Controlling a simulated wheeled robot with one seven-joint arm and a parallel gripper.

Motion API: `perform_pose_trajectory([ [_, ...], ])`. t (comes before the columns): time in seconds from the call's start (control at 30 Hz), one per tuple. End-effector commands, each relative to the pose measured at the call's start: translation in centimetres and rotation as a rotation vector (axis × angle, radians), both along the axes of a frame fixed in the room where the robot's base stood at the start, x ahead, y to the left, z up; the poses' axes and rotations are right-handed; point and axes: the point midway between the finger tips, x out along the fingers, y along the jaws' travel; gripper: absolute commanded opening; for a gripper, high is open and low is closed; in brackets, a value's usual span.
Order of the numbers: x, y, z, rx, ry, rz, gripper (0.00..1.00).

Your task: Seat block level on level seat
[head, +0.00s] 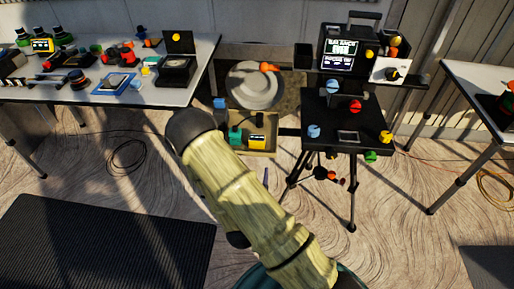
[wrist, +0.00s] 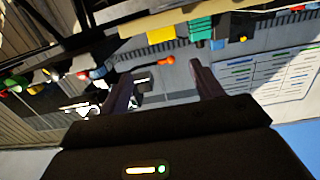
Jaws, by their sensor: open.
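My gripper (wrist: 163,88) shows in the wrist view with its two fingers wide apart and nothing held between them. In the head view my arm covers the middle and I cannot make out the fingers. A small yellow and black block (head: 257,142), which may be the block level, sits in a shallow tray (head: 262,152); a yellow block (wrist: 161,34) also shows at the top of the wrist view, beyond the fingertips. A greyish rectangle (head: 348,137) on the black cart shelf may be the level seat, but it is too small to tell.
A teal item (head: 235,134) stands beside the yellow block. A cluttered table (head: 205,62) stands left, another table (head: 470,75) right. Cables lie on the floor.

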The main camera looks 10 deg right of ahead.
Motion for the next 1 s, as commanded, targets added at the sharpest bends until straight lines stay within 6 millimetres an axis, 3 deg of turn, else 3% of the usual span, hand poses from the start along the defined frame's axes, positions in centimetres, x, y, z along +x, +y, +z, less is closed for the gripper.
perform_pose_trajectory([
  [0.53,-0.1,0.4,-0.1,-0.045,-0.060,0.023,0.65],
  [1.0,7.2,-2.0,-0.1,-0.044,-0.060,0.024,0.65],
])
